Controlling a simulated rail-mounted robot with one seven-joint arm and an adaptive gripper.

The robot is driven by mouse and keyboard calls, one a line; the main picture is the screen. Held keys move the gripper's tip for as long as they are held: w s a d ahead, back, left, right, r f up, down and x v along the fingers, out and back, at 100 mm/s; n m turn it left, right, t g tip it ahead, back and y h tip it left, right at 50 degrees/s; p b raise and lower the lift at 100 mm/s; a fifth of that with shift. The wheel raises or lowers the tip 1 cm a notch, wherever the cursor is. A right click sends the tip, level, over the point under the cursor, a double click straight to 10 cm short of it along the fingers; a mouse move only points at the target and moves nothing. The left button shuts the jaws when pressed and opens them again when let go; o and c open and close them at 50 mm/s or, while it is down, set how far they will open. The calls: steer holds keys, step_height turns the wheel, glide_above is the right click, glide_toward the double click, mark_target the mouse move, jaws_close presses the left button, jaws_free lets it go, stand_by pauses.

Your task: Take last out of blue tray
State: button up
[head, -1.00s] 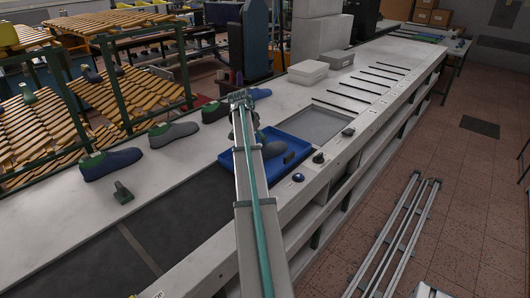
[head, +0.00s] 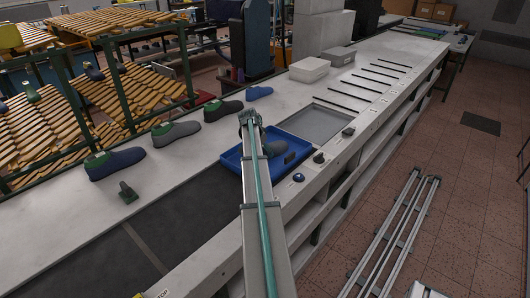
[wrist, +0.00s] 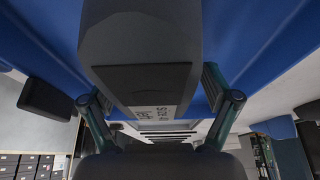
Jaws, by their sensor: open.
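The blue tray (head: 231,161) sits on the bench, partly covered by my arm in the head view. A grey last (head: 277,147) lies in it, also partly hidden by my arm. In the wrist view the last (wrist: 140,40) is large and close, with a dark block and a printed label on its near end. My gripper (wrist: 155,98) is open, with one finger on each side of the last's near end. I cannot tell whether either finger touches it. The tray's blue surface (wrist: 45,35) shows on both sides. My gripper is hidden in the head view.
Several shoe-like lasts, such as a blue and green one (head: 113,163) and a grey and green one (head: 175,132), stand along the bench's left side. A flat grey tray (head: 320,123) and a white box (head: 309,69) are beyond the blue tray. A dark knob-like piece (head: 319,157) is near the right edge.

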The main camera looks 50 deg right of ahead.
jaws_close()
steer(key=shift+r, duration=0.1)
stand_by(0.3)
steer(key=shift+r, duration=0.15)
